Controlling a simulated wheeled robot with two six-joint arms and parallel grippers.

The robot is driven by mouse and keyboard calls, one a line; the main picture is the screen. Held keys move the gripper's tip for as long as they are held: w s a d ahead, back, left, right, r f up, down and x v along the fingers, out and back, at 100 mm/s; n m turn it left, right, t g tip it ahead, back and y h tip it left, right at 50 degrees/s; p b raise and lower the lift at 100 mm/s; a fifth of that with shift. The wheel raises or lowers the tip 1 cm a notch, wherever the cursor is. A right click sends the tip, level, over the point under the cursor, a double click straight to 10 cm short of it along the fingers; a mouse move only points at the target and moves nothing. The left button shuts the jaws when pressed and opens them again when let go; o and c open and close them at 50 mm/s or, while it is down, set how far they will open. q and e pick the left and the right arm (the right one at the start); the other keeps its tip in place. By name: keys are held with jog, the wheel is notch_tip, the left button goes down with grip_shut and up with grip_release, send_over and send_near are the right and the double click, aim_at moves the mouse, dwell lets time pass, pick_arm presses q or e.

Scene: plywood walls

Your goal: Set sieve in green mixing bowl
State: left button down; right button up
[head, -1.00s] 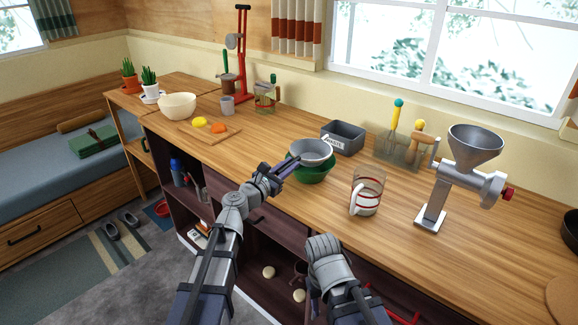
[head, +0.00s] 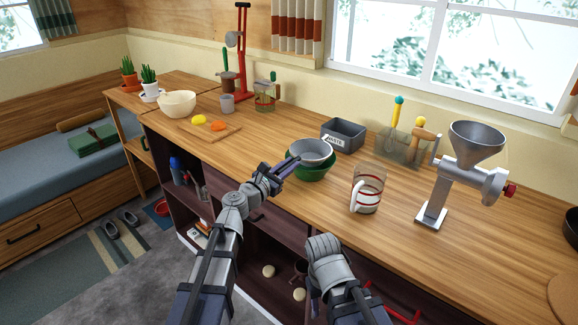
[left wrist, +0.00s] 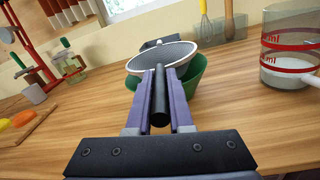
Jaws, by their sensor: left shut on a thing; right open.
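My left gripper (head: 291,164) is shut on the sieve's black handle (left wrist: 160,98), at the near left of the bowl.
A glass measuring jug (head: 367,190) with red bands stands right of the bowl. A grey tin (head: 343,135) stands close behind it. A grain mill (head: 433,214) is farther right. A cutting board (head: 210,133) lies left. The counter between board and bowl is clear.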

pick_arm(q)
jog(key=shift+f+b, duration=0.8)
dwell(0.4)
jog(key=c, duration=0.7)
grip_release()
jog(key=shift+c, duration=0.2)
jog(key=v, duration=0.7)
jog(key=shift+s+a, duration=0.25)
jog(key=shift+s, duration=0.1)
